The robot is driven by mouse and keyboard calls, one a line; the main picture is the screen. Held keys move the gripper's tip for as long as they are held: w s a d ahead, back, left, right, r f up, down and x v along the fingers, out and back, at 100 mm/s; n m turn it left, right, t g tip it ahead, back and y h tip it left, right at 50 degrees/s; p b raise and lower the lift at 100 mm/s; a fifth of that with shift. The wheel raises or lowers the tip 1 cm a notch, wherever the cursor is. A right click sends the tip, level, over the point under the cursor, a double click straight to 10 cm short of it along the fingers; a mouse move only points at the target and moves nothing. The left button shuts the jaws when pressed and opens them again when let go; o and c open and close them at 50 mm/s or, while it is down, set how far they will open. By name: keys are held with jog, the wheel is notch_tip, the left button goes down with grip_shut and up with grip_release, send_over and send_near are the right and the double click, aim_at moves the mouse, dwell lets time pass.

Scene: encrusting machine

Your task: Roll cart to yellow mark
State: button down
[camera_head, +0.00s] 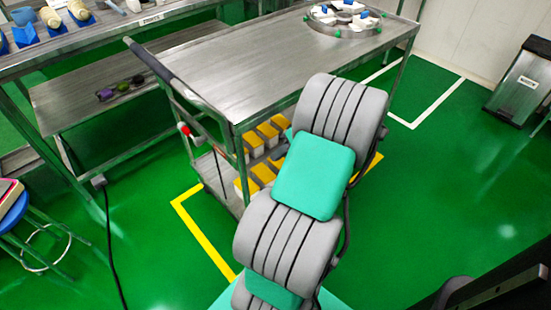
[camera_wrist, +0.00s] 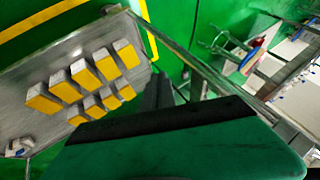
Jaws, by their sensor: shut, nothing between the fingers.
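The steel cart (camera_head: 260,62) stands in the middle of the head view, its dark push handle (camera_head: 150,60) at the left end. Its lower shelf (camera_wrist: 60,135) carries several yellow-topped white blocks (camera_head: 268,132). The yellow floor mark (camera_head: 205,240) shows as a corner at the cart's near left and a short piece right of my arm. The cart's near end overlaps the marked area; my arm hides much of the mark. In the wrist view, my gripper (camera_wrist: 161,92) is shut and empty, beside the lower shelf. My arm hides it in the head view.
A white floor outline (camera_head: 430,104) lies beyond the cart at the right. A bench (camera_head: 95,47) with parts stands at the left, a blue stool (camera_head: 12,212) at the left edge, and a bin (camera_head: 522,82) at the far right. Green floor is clear at the right.

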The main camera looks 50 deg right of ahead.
jog(key=w+a+f+b, duration=0.1)
jog(key=w+a+f, duration=0.4)
jog(key=a, duration=0.1)
jog(key=shift+f+b, duration=0.2)
jog(key=shift+b, duration=0.1)
jog(key=shift+s, duration=0.1)
